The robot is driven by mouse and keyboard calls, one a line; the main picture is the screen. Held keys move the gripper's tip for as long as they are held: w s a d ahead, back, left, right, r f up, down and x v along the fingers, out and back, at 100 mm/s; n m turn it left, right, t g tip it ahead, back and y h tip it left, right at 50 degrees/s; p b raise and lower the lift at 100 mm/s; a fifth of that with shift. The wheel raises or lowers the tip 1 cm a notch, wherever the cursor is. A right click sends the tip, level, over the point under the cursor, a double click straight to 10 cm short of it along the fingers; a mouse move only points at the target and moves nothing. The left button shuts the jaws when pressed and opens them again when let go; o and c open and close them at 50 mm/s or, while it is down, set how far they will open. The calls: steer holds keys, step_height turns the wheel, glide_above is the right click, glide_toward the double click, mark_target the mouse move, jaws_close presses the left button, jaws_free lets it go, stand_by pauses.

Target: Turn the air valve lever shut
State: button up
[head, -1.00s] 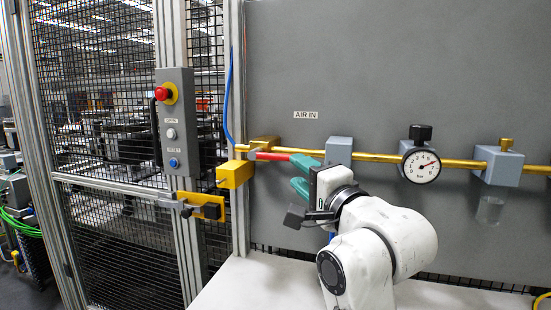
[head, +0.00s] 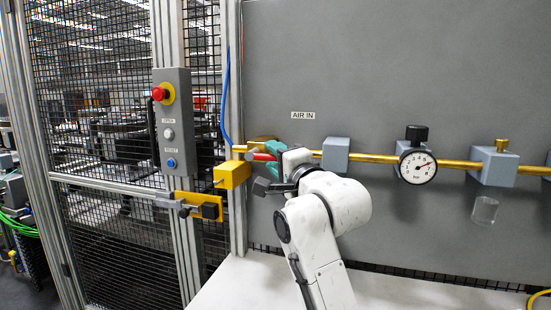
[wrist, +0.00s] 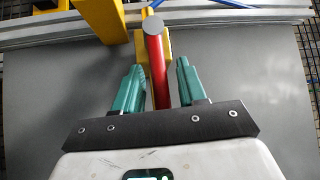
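The red valve lever (head: 262,157) shows in the head view at the left end of the brass pipe, beside the brass valve body (head: 262,140). In the wrist view the lever (wrist: 158,72) runs up between the two green fingers, with its round grey end toward the top. My gripper (head: 269,158) is at the lever. In the wrist view my gripper (wrist: 158,67) is open, with one finger on each side of the lever and a visible gap on both sides. My gripper hides part of the lever in the head view.
A yellow block (head: 232,175) stands close left of my gripper. The brass pipe (head: 375,158) runs right along the grey panel (head: 420,70) through grey blocks to a gauge (head: 418,166). An "AIR IN" label (head: 303,115) is above. A control box (head: 173,120) hangs at left.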

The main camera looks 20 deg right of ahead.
jaws_close()
steer(key=shift+f, duration=0.2)
stand_by(0.4)
steer(key=shift+a+f+m+t+b, duration=0.1)
steer(key=shift+f+m+t+b, duration=0.45)
steer(key=shift+b, duration=0.45)
steer(key=w+a+f+m+g+h+b, duration=0.1)
steer(key=a+f+m+h+b, duration=0.1)
steer(key=m+h+b, duration=0.7)
steer(key=w+a+f+m+g+h+b, duration=0.1)
steer(key=m+h+b, duration=0.9)
steer(key=m, duration=1.1)
steer(key=shift+w+a+f+h, duration=0.75)
steer(key=shift+h, duration=1.35)
steer(key=shift+r+g, duration=0.1)
steer(key=shift+g, duration=0.15)
